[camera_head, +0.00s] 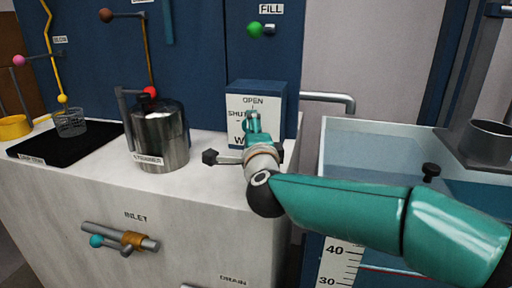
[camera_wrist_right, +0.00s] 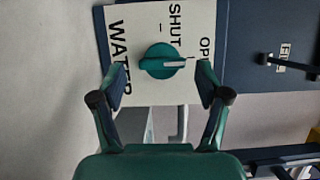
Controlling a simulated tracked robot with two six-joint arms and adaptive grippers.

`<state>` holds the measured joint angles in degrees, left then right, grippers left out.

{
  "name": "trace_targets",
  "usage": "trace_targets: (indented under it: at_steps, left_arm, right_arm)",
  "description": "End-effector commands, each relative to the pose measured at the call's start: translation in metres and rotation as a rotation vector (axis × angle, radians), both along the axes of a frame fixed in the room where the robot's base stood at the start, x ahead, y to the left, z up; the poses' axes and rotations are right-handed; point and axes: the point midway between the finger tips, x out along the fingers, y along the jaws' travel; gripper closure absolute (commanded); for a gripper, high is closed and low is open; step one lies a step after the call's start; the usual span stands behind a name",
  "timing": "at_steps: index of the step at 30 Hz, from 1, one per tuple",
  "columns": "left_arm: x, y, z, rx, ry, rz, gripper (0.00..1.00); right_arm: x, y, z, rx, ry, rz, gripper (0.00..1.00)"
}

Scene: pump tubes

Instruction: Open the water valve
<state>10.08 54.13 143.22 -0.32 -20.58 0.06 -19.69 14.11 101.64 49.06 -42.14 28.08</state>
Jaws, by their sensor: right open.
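The water valve is a blue box with a white face plate (camera_head: 253,103) marked OPEN at the top, SHUT at the left and WATER below. In the right wrist view its round teal knob (camera_wrist_right: 156,56) shows on the turned plate, its white pointer line lying toward the OPEN side. My right gripper (camera_wrist_right: 161,73) is open, its two fingers apart on either side of the knob; I see no clear contact. In the head view the right gripper (camera_head: 252,122) is in front of the plate and hides most of the knob. My left gripper is not in view.
A metal strainer pot (camera_head: 160,140) stands left of the valve box on the white counter. A glass tank (camera_head: 365,150) is at the right, behind my right arm. A green FILL knob (camera_head: 255,29) is above. The INLET handle (camera_head: 122,240) is on the counter's front.

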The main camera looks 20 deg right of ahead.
Motion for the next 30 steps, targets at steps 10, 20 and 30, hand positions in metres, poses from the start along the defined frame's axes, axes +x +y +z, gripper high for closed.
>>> trace_targets:
  at_steps: [10, 20, 30]
  left_arm:
    - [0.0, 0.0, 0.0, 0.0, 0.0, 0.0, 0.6]
    - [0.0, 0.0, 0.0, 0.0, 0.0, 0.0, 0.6]
    - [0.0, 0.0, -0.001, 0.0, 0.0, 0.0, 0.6]
  right_arm:
    - [-0.067, 0.014, -0.001, 0.002, 0.0, 0.002, 0.25]
    - [-0.089, 0.018, -0.002, 0.002, 0.002, 0.0, 0.25]
    - [-0.089, 0.018, -0.002, 0.001, 0.002, -0.001, 0.25]
